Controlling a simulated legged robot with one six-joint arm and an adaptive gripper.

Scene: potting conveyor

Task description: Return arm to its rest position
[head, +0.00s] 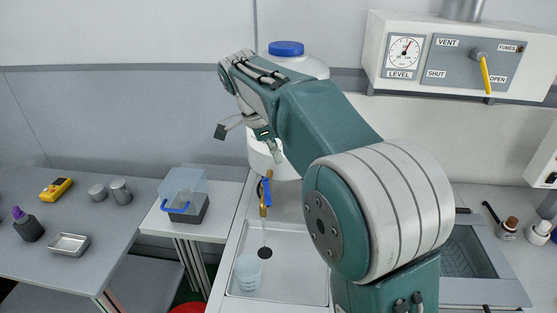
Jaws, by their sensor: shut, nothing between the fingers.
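My arm rises from the lower right, and its green forearm angles up to the left. My gripper (248,137) hangs at its end, pointing down. It is shut and empty, raised in front of the wall and the white tank. The arm hides part of the sink counter and of the tank behind it.
A white tank with a blue lid (286,48) stands behind the sink (312,278), which has a blue-handled tap (265,193) and a pale cup (248,272). A clear-lidded box (186,208) stands left. A vent panel (452,62) hangs upper right. A grey table (75,240) is far left.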

